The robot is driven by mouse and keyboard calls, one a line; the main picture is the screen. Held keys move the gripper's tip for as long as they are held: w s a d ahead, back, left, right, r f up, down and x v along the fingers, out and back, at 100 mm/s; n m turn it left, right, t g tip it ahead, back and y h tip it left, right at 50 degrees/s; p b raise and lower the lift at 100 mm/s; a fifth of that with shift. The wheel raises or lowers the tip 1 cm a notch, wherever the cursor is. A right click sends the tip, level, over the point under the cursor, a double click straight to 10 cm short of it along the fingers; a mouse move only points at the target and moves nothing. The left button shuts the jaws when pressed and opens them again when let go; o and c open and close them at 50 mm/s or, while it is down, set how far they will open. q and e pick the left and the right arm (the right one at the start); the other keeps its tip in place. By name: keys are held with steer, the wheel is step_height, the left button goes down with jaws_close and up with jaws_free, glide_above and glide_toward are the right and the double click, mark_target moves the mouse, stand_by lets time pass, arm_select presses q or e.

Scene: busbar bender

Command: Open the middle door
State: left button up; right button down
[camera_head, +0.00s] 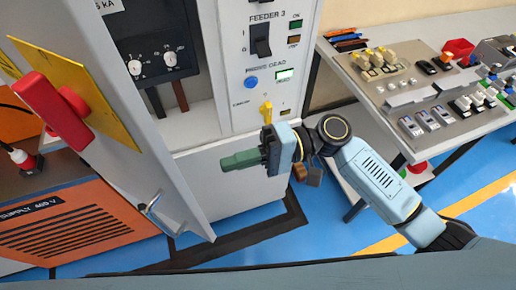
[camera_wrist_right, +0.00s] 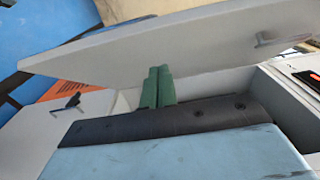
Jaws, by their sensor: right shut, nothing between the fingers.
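A grey cabinet door (camera_head: 135,165) stands swung open at the left in the head view. It bears a red handle (camera_head: 52,110) on a yellow plate and a small metal door handle (camera_head: 150,203) near its lower end. My right gripper (camera_head: 222,163) is shut and empty, its green fingers pointing left towards the door's inner side, in front of the lower cabinet front. In the right wrist view, the shut fingers (camera_wrist_right: 158,68) overlap the lower edge of a grey panel (camera_wrist_right: 190,45); whether they touch it I cannot tell. My left gripper is out of view.
The open compartment shows a dark unit with knobs (camera_head: 150,62). A feeder panel (camera_head: 262,70) with a yellow key-like part stands right of it. An orange vented supply unit (camera_head: 65,225) is at lower left. A table (camera_head: 395,120) with parts stands at right.

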steer(key=s+a+p, duration=0.2)
steer(key=s+a, duration=0.2)
steer(key=shift+a, duration=0.35)
steer(key=shift+s, duration=0.15)
